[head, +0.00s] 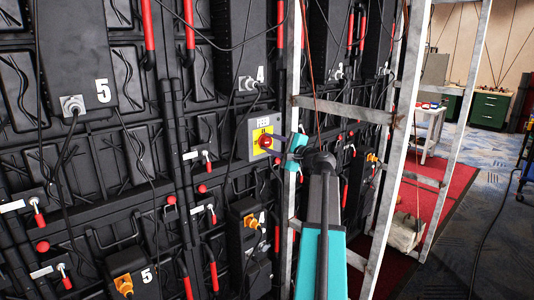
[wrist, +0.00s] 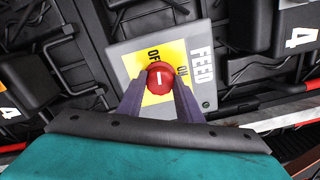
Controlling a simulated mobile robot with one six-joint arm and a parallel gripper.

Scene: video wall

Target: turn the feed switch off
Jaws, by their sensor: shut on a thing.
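The feed switch is a grey box (head: 242,136) labelled FEED on the back of the video wall, with a yellow plate marked OFF and ON. Its red round knob (head: 265,141) sits on the plate and carries a white mark. In the wrist view the knob (wrist: 161,78) is between my fingers, and its white mark points roughly between the OFF and ON words. My gripper (wrist: 160,95) is shut on the knob, a finger on each side. In the head view my gripper (head: 282,146) reaches the box from the right.
A metal truss frame (head: 345,110) stands close to the right of the switch, around my arm. Cables hang over the black panels. Plugs and red handles (head: 189,24) stick out nearby. A white table (head: 428,125) stands farther right, by open floor.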

